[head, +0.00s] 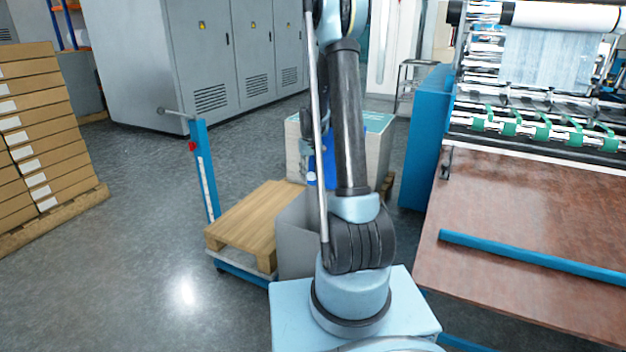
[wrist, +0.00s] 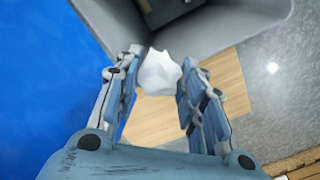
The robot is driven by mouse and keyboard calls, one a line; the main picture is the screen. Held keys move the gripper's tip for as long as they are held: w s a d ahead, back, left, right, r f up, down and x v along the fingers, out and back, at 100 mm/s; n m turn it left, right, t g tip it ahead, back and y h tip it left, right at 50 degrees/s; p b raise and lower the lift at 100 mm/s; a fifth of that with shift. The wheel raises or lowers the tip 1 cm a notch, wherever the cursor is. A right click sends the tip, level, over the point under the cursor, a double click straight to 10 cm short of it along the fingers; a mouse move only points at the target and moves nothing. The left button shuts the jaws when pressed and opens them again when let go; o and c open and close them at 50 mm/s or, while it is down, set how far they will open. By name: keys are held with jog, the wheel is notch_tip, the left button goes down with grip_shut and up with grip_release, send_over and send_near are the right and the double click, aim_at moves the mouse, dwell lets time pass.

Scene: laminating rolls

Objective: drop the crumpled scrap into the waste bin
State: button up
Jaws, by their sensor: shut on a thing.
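The crumpled scrap (wrist: 158,73) is a small white, faceted lump in the wrist view. My gripper (wrist: 157,82) is shut on it, with one finger on each side near the tips. The waste bin (wrist: 262,27) is a grey open container at the top of the wrist view. The scrap overlaps its near edge in the picture; I cannot tell its height above the rim. In the head view the grey bin (head: 296,242) stands left of my arm and is partly hidden by it. My gripper and the scrap are not clear there.
A wooden platform (head: 255,218) on a blue lift trolley stands left of the bin. A pale stack (head: 378,150) is behind my arm. The machine's brown table (head: 535,225) is at the right. Stacked boxes (head: 38,130) stand far left. The floor at left is open.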

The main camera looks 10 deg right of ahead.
aim_at(313, 177)
jog(key=s+n, duration=0.1)
jog(key=s, duration=0.1)
jog(key=s+r+n, duration=0.1)
jog(key=s, duration=0.2)
jog(key=s+n, duration=0.1)
jog(key=s, duration=0.1)
jog(key=shift+s+r, duration=0.25)
jog(key=shift+r, duration=0.15)
jog(key=shift+f, duration=2.95)
jog(key=o, duration=0.8)
jog(key=shift+n, duration=0.3)
notch_tip(313, 177, up, 12)
jog(key=shift+f, duration=0.1)
